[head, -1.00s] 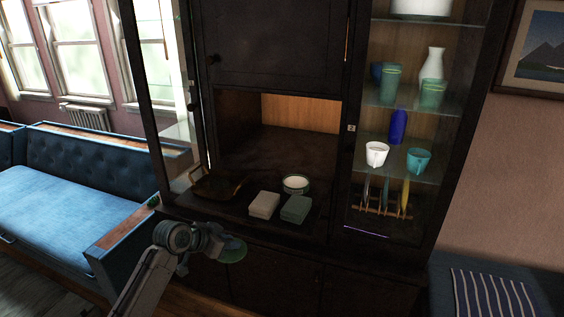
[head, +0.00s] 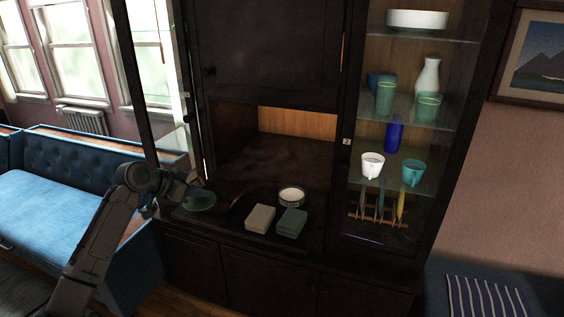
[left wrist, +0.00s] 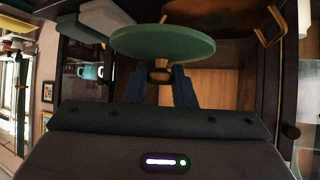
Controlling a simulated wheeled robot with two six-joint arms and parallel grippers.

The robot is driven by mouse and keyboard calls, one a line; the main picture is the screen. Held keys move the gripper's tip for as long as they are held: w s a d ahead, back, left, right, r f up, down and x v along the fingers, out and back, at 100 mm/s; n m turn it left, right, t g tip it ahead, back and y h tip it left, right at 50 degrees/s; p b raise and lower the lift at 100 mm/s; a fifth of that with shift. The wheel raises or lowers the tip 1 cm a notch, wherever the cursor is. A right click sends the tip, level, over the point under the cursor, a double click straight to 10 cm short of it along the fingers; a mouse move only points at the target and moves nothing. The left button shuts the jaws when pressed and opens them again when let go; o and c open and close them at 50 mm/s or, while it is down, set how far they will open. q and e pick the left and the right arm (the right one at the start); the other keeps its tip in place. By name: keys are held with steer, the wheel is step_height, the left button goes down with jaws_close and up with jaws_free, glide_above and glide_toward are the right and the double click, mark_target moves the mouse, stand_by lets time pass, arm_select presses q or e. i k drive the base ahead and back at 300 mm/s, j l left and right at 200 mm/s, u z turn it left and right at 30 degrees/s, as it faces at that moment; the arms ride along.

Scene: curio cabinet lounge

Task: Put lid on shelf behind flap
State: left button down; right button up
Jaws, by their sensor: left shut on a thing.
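The lid (head: 199,201) is a flat green disc; in the left wrist view it (left wrist: 163,42) shows with a small brown knob. My left gripper (left wrist: 160,80) is shut on the knob. In the head view my left gripper (head: 182,196) holds the lid at the left front of the dark cabinet's open niche; I cannot tell whether it touches the ledge (head: 230,233). A dark panel (head: 268,50), perhaps the flap, covers the space above the niche. What lies behind it is hidden. My right gripper is out of view.
A white-and-green round container (head: 291,195), a pale box (head: 260,217) and a green box (head: 291,222) stand right of the lid. A dark brown object (head: 233,201) lies close to the lid. Glass shelves with cups (head: 372,164) are at right. The niche's back is clear.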

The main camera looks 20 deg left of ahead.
mark_target(252, 164)
steer(key=i, duration=1.4)
